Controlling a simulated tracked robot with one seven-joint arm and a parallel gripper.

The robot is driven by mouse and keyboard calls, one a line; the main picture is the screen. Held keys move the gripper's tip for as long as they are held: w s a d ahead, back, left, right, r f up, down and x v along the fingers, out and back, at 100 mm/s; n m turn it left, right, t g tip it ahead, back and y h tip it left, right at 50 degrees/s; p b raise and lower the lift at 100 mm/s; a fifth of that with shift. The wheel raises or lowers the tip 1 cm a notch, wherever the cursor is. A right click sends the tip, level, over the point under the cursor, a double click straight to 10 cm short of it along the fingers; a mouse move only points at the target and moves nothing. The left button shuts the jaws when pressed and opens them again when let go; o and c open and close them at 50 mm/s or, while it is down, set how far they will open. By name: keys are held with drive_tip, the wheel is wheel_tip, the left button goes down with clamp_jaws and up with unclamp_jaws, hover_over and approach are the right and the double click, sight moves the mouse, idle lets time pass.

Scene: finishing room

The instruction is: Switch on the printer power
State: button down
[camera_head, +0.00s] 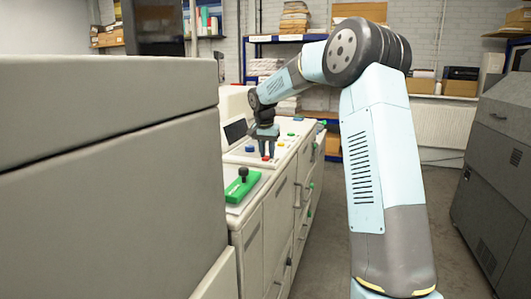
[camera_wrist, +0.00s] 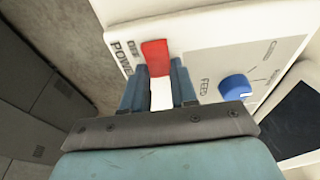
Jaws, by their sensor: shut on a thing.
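The printer is a long cream machine (camera_head: 262,226) with a control top, left of centre in the head view. Its power switch is a red lever (camera_wrist: 155,56) with a white part below it, beside printed "POWER" and "OFF" in the wrist view. My gripper (camera_wrist: 158,88) has one finger on each side of the switch and is shut on it. In the head view my gripper (camera_head: 267,150) points down at the panel, with a bit of red (camera_head: 265,158) at its tips. The lever's exact setting is hard to tell.
A blue knob (camera_wrist: 235,87) marked "FEED" sits close to the right of my gripper in the wrist view. A green plate with a black knob (camera_head: 243,174) lies nearer. A grey cabinet (camera_head: 497,160) stands right; open floor (camera_head: 450,215) lies between.

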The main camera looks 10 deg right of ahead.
sight(265, 157)
drive_tip(key=shift+w+g+y, duration=0.15)
drive_tip(key=shift+g+y, duration=0.15)
drive_tip(key=shift+r, duration=0.1)
drive_tip(key=c, duration=0.9)
unclamp_jaws()
drive_tip(key=r, duration=0.4)
drive_tip(key=s+r, duration=0.1)
drive_tip(key=r, duration=0.4)
drive_tip(key=a+r, duration=0.1)
drive_tip(key=r, duration=0.3)
drive_tip(key=shift+s+r, duration=0.2)
drive_tip(key=shift+s, duration=0.05)
